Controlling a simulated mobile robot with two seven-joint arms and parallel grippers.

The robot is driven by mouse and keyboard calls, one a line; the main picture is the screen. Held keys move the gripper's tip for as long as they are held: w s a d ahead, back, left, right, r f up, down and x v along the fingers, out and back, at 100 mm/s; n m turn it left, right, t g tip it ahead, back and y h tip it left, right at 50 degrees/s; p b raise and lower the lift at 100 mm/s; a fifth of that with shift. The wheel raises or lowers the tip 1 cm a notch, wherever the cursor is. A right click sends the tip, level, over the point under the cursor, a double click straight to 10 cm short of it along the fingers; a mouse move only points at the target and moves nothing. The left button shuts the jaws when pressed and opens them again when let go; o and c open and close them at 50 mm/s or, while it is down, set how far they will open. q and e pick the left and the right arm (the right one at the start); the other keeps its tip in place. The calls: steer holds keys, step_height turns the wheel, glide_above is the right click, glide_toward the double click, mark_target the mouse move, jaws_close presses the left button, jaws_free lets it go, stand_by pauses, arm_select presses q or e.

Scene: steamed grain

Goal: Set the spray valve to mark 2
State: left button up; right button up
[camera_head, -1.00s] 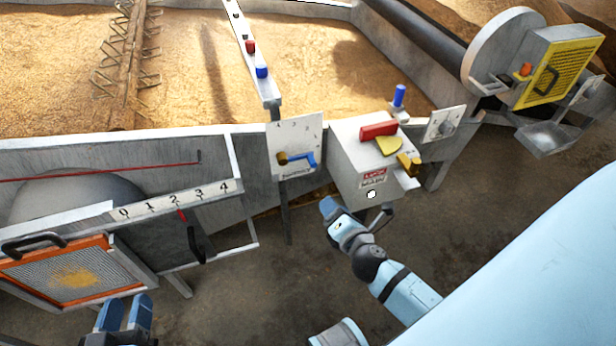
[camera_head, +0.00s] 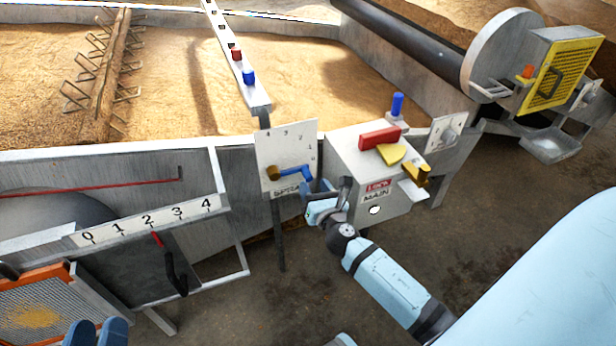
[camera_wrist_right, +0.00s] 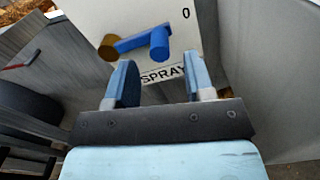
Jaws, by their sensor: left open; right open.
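The spray valve is a white panel (camera_head: 284,143) with small number marks and a SPRAY label in the head view. Its blue handle (camera_head: 294,174) turns on a brass pivot (camera_head: 272,173) and points right, near the 0 side. In the right wrist view the blue handle (camera_wrist_right: 145,40) runs right from the pivot (camera_wrist_right: 109,47), with the 0 mark above its end. My right gripper (camera_wrist_right: 160,80) is open and empty, its fingers just below the handle and apart from it. It also shows in the head view (camera_head: 318,190). My left gripper (camera_head: 97,330) is open at the lower left edge.
A MAIN LOCK box (camera_head: 350,160) with red and yellow parts stands just right of the panel. A scale numbered from 0 (camera_head: 148,221) with a black-handled lever (camera_head: 175,270) is at the left. A grain bed (camera_head: 290,90) lies behind.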

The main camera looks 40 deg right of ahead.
mark_target(310, 179)
steer(key=shift+x, duration=2.3)
jaws_close()
